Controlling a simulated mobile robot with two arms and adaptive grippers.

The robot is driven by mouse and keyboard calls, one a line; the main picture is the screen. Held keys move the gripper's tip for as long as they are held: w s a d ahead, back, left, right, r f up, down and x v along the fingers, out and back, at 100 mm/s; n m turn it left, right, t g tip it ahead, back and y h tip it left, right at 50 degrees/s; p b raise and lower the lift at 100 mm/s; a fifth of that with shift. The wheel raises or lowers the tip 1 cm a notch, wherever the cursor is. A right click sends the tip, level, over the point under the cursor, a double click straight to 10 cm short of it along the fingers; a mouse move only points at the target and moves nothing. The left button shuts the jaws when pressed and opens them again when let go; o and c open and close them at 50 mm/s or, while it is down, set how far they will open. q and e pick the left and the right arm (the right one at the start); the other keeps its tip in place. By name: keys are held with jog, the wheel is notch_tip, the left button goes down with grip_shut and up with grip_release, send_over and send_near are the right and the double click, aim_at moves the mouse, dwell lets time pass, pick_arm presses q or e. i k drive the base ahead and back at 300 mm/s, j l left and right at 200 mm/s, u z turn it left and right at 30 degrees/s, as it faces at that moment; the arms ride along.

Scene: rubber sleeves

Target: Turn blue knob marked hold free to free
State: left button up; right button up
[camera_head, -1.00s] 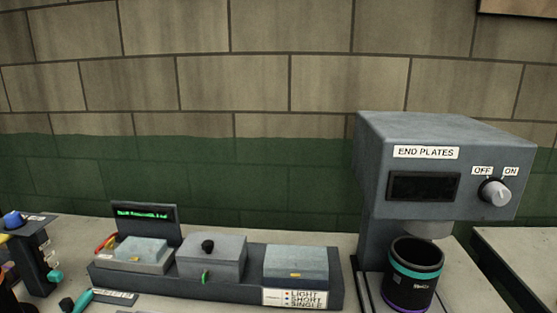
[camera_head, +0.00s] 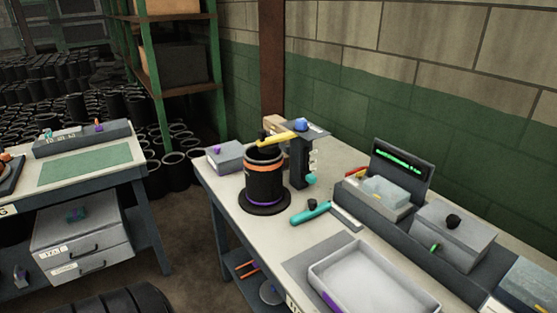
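A small blue knob (camera_head: 301,124) sits on top of a dark upright stand (camera_head: 301,163) at the back of the workbench. Its marking is too small to read. A yellow arm (camera_head: 277,139) reaches left from the stand over a black sleeve (camera_head: 264,179) with orange and purple bands, which stands upright on a round dark base (camera_head: 265,203). A teal knob (camera_head: 311,179) is on the stand's lower side. Neither of my grippers is in view.
On the bench are a grey box (camera_head: 225,157), a teal-handled tool (camera_head: 311,212), a pale tray (camera_head: 372,284) and a grey unit with a green-lit display (camera_head: 399,163). Another table (camera_head: 84,165) stands left across a floor gap. A tyre (camera_head: 118,303) lies at the lower left.

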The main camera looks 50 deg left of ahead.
aim_at(301, 124)
jog(key=u, duration=1.5)
